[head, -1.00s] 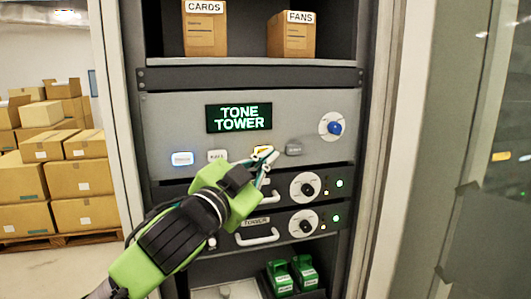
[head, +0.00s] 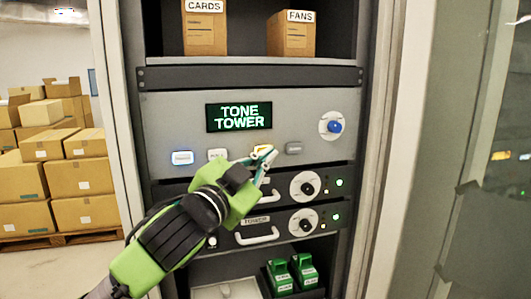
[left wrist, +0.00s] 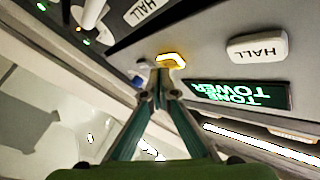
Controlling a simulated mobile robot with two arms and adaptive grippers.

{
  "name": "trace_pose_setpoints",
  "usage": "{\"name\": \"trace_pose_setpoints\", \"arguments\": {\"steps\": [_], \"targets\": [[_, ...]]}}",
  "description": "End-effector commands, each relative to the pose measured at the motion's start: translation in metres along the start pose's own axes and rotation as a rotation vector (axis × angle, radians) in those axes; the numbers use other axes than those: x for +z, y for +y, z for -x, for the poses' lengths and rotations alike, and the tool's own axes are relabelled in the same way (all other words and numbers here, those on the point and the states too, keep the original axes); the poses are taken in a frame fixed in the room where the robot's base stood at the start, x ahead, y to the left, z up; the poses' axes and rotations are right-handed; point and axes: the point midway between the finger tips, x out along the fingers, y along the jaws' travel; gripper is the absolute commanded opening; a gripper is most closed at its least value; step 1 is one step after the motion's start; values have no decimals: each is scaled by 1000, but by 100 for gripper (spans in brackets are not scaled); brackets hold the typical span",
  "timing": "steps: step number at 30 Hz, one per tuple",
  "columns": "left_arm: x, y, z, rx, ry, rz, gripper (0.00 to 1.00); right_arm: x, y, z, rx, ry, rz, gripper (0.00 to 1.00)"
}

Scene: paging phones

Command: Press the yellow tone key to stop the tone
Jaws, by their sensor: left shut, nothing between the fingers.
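The yellow tone key (head: 261,148) is on the grey panel below the green-lit "TONE TOWER" display (head: 239,117), partly hidden by my left gripper. In the left wrist view the yellow key (left wrist: 173,57) glows just beyond the fingertips. My left gripper (head: 268,156) is shut and empty, with its tips at the lower right of the key in the head view. The left gripper (left wrist: 159,74) also shows in the left wrist view, its fingers pointing at the key. I cannot tell whether the tips touch it. My right gripper is out of view.
A lit white key (head: 182,158), another white key (head: 217,155) and a grey key (head: 294,148) flank the yellow one. A blue knob (head: 335,127) is at right. Handled units with dials (head: 303,185) sit below. Stacked boxes (head: 80,180) stand at left.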

Motion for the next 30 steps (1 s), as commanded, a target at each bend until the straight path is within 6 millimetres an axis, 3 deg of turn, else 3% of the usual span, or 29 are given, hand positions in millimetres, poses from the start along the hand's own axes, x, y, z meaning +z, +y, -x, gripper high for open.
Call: {"name": "trace_pose_setpoints", "arguments": {"steps": [30], "targets": [[4, -5, -6, 0, 0, 0, 0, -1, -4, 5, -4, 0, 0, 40]]}}
